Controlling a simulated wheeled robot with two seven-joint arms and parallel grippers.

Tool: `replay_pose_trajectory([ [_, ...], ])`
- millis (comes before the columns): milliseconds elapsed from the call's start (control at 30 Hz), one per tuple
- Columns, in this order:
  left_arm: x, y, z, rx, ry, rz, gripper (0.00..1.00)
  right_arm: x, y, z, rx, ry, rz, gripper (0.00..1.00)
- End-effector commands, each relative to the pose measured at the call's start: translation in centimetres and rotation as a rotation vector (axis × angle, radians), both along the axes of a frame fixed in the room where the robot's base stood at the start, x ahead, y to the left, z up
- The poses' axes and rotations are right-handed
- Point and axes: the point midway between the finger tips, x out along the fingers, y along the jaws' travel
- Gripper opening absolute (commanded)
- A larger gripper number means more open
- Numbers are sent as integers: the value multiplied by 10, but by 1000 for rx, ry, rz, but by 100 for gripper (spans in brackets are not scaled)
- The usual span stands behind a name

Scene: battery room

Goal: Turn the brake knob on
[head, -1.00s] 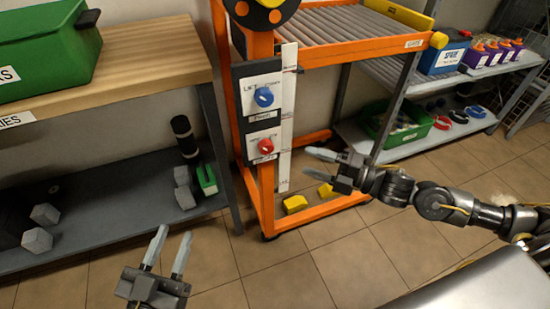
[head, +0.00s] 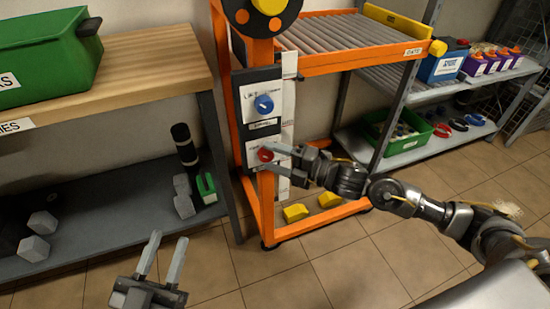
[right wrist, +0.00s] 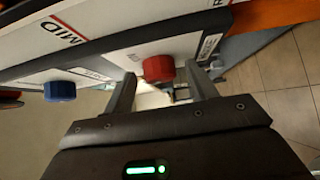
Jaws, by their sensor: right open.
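A red knob (head: 265,155) sits on the lower white panel of the orange frame's control post. A blue knob (head: 264,104) is on the panel above it. My right gripper (head: 270,158) is open, its fingers pointing at the red knob and level with it. In the right wrist view the red knob (right wrist: 158,69) lies between the lines of the two open fingers, just at or beyond their tips; I cannot tell if they touch. The blue knob (right wrist: 60,91) is off to the left there. My left gripper (head: 169,238) is open and empty, low at the left.
The orange frame (head: 257,205) carries a roller bed (head: 335,40). A bench with a green crate (head: 45,50) and a dark lower shelf (head: 110,205) stands left. Yellow blocks (head: 295,213) lie at the frame's base. Tiled floor (head: 290,285) is clear in front.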

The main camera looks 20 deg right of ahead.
Motion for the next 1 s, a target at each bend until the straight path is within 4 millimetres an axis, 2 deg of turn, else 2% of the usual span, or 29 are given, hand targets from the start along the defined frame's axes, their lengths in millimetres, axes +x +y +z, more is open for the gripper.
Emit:
replay_pose_trajectory([
  [167, 0, 0, 1, -2, -2, 1, 36, 0, 0, 0, 0, 0, 0, 57],
  [200, 0, 0, 1, -2, -2, 1, 36, 0, 0, 0, 0, 0, 0, 55],
  [533, 0, 0, 0, -1, -1, 1, 36, 0, 0, 0, 0, 0, 0, 13],
  [800, 0, 2, 2, -15, -22, 5, 36, 0, 0, -2, 33, 3, 0, 13],
  [1000, 0, 10, 15, -78, -129, 25, 36, -1, 0, -6, 137, 12, 0, 13],
])
